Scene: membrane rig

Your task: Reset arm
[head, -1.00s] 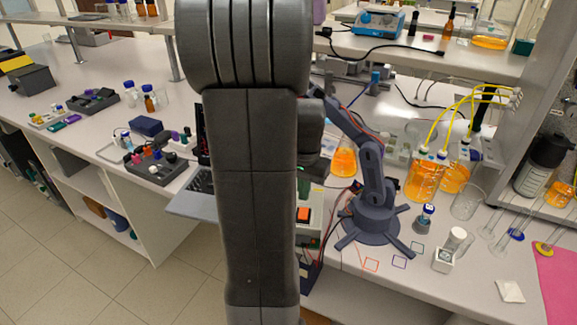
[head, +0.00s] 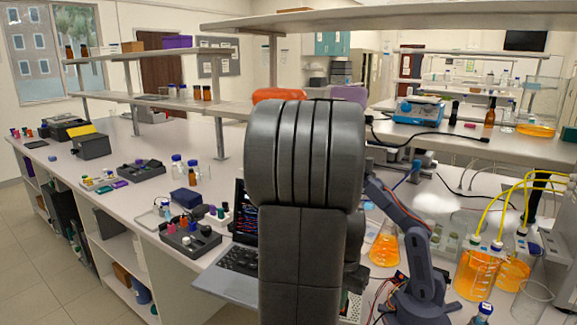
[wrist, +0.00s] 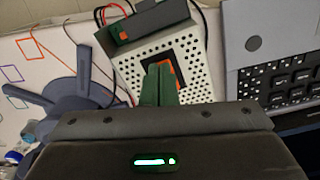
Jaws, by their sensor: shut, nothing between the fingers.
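In the wrist view my gripper (wrist: 159,72) is shut and empty, its green fingers pressed together. They point at a white perforated control box (wrist: 197,80) and overlap its black and orange switch (wrist: 177,68). I cannot tell whether the tips touch the switch, which they partly cover. The small blue-grey bench arm (head: 416,255) stands right of my own arm in the head view. Its base (wrist: 85,88) lies left of the box in the wrist view. In the head view my gripper and most of the box are hidden.
An open laptop (head: 240,262) is left of the box; its keyboard (wrist: 295,80) is right in the wrist view. A dark unit (wrist: 150,30) with wires adjoins the box. Flasks of orange liquid (head: 384,250) stand by the bench arm. A shelf (head: 430,17) hangs above.

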